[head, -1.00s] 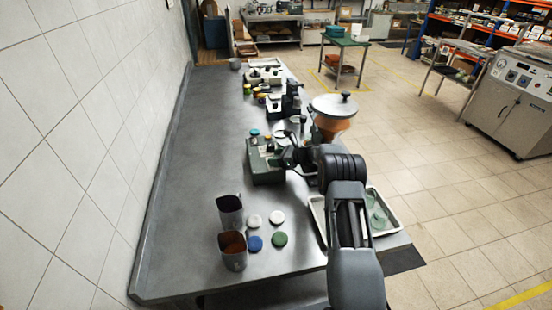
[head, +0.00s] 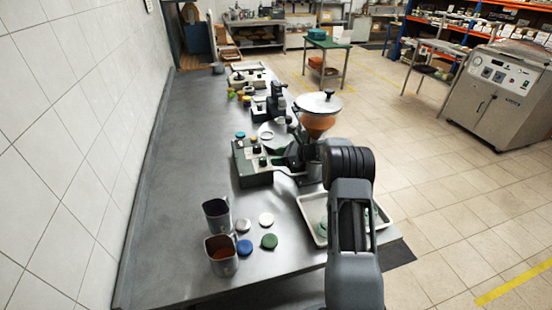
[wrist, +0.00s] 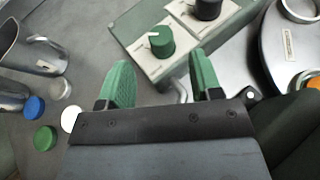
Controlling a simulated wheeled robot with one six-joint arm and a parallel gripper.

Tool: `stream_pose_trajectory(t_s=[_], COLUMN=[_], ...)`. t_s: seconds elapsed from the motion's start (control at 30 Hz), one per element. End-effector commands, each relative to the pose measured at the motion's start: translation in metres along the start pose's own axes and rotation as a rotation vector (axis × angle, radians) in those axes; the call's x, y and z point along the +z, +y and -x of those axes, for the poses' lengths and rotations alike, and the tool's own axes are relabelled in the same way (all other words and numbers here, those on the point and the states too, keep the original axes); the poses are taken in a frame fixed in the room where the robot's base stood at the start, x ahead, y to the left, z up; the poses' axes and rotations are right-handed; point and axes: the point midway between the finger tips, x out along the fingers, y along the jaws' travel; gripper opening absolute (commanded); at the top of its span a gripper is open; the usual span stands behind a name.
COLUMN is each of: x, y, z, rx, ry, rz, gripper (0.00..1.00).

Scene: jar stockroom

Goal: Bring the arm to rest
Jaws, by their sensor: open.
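My gripper (wrist: 160,85) is open and empty in the wrist view, its two green fingers apart with nothing between them. It hangs over the bench, with a green control box (wrist: 125,25) with knobs beyond the fingertips. The control box (head: 250,166) stands there on the steel bench (head: 165,205), left of my arm.
Two metal jugs (head: 217,215) (head: 222,258), one with orange-brown contents, stand on the near bench beside several lids (head: 269,241). A machine with an orange hopper (head: 318,122) stands behind my arm. A tray (head: 388,222) lies at the right edge. The bench's left strip is clear.

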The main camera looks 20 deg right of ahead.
Motion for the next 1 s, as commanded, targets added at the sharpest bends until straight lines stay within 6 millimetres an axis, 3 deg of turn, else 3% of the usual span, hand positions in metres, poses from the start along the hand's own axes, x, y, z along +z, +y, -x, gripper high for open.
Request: stream_pose_trajectory(t_s=[0.47, 0.57, 0.7, 0.77, 1.0], x=[-0.001, -0.018, -0.054, -0.061, -0.044], y=[0.0, 0.007, 0.035, 0.052, 0.134], z=[-0.001, -0.002, 0.0, 0.007, 0.052], rx=[-0.002, 0.025, 0.119, 0.179, 0.473], ry=[0.006, 0.064, 0.179, 0.241, 0.446], rz=[0.063, 0.162, 0.294, 0.39, 0.866], gripper=[0.59, 0.59, 0.59, 0.59, 0.59])
